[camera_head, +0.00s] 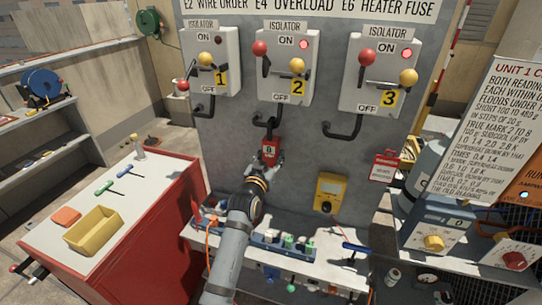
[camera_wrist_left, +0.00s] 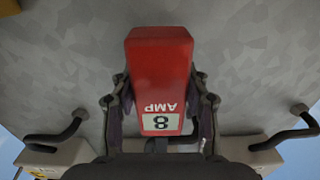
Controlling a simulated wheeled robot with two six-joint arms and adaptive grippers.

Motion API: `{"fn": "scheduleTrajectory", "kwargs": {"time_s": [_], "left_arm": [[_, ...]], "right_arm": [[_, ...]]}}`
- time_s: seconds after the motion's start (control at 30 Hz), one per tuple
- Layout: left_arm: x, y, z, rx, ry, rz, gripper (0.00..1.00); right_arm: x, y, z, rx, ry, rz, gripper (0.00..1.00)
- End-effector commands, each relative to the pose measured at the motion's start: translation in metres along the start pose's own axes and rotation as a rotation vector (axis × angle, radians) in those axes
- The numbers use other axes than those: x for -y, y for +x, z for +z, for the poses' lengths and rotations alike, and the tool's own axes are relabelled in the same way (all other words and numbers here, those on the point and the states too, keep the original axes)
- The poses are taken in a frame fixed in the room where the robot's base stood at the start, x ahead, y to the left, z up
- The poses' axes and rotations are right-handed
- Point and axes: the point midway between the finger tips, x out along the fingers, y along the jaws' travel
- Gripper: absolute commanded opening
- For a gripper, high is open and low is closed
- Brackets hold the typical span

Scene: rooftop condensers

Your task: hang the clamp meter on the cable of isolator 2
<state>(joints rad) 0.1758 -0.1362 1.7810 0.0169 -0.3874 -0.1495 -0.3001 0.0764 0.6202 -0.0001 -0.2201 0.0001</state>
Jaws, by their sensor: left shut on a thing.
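The red clamp meter (camera_head: 269,149) is held upright against the grey panel, just below isolator 2 (camera_head: 289,66). My left gripper (camera_head: 266,161) is shut on its body from both sides. In the left wrist view the meter (camera_wrist_left: 160,75) appears upside down, with "AMP" and a display reading 8, between the fingers of my left gripper (camera_wrist_left: 160,105). The black cable of isolator 2 (camera_head: 259,115) curves down to the meter's top. The dark jaw meets the cable there; I cannot tell whether it is around it. My right gripper is not in view.
Isolator 1 (camera_head: 210,62) and isolator 3 (camera_head: 378,70) flank isolator 2, each with a cable loop below. A yellow meter (camera_head: 329,192) is on the panel at lower right. A narrow bench (camera_head: 330,262) with small items stands below. A red cabinet (camera_head: 150,240) stands at left.

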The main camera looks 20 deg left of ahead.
Motion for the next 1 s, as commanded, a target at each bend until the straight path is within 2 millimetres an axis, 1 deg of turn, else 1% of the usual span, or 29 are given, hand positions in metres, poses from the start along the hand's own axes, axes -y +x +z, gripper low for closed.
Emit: {"fn": "scheduleTrajectory", "kwargs": {"time_s": [0.1, 0.13, 0.3, 0.33, 0.57, 0.67, 0.77, 0.9, 1.0], "left_arm": [[0.0, 0.0, -0.001, -0.002, 0.0, 0.0, 0.07], [0.0, 0.0, -0.001, -0.002, 0.0, 0.0, 0.47], [0.0, 0.0, -0.001, -0.001, 0.0, 0.0, 0.7], [0.0, 0.0, -0.001, -0.001, 0.0, 0.0, 0.72], [0.0, 0.0, 0.001, 0.002, 0.0, 0.0, 0.72], [0.0, -0.004, 0.001, 0.002, 0.0, 0.0, 0.72], [0.0, -0.018, 0.002, 0.002, 0.0, 0.0, 0.72], [0.0, -0.046, 0.001, 0.002, -0.002, -0.001, 0.72], [0.0, -0.063, 0.001, 0.001, -0.002, 0.0, 0.72]], "right_arm": [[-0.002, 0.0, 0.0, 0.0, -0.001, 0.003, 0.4], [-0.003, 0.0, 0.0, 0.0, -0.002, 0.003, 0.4], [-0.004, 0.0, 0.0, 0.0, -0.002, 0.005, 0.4], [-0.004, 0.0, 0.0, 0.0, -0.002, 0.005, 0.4], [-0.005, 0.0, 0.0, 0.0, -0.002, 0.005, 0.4], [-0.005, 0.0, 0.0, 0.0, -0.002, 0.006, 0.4], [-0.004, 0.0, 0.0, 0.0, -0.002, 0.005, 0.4], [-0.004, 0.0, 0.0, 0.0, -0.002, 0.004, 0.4], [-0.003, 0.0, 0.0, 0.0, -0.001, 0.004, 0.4]]}}
